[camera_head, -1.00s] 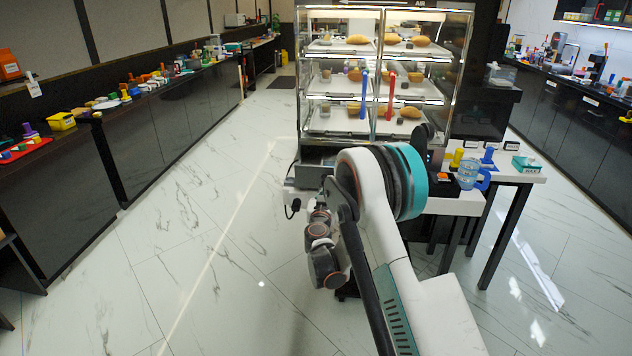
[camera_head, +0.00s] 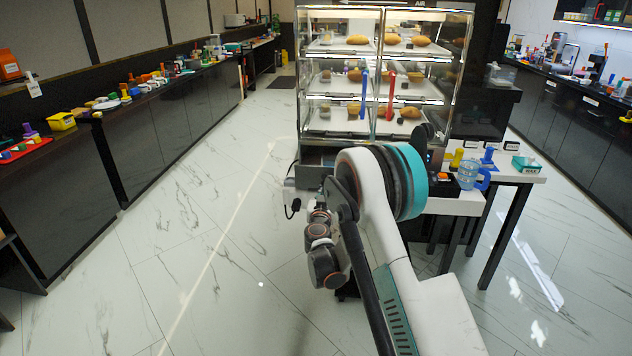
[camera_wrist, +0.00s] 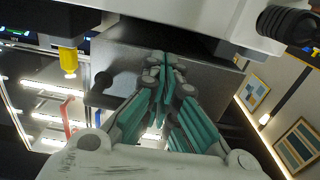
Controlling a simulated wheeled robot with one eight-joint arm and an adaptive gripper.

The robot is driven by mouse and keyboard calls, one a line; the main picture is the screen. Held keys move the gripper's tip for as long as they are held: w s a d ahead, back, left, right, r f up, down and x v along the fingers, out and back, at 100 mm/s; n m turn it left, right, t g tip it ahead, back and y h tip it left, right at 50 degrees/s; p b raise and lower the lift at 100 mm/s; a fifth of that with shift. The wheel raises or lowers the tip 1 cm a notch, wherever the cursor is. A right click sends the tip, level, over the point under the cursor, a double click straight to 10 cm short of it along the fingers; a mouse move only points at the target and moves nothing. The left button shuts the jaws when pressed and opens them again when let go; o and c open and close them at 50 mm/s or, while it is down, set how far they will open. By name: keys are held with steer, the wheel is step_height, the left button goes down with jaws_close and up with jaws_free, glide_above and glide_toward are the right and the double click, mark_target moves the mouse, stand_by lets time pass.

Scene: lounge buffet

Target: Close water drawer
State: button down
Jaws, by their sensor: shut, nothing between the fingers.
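My gripper (camera_wrist: 163,72) shows in the wrist view with its teal-padded fingers together and empty. The fingertips are in front of a plain grey box-like panel (camera_wrist: 115,65), close to it; I cannot tell whether they touch. No label is readable on this panel, so I cannot say for sure that it is the water drawer. In the head view my arm hides the area around my gripper, and the fingers do not show there.
A glass display case (camera_head: 375,75) with food, a blue handle and a red handle stands ahead. A white table (camera_head: 455,204) with a blue water jug (camera_head: 468,174) is to its right. Dark counters line both sides. The marble floor (camera_head: 200,250) at left is clear.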

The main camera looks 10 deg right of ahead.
steer(key=shift+x, duration=1.05)
stand_by(0.4)
steer(key=shift+x, duration=5.95)
steer(key=shift+w, duration=0.1)
steer(key=shift+x, duration=1.35)
steer(key=shift+v, duration=4.55)
steer(key=shift+f, duration=0.1)
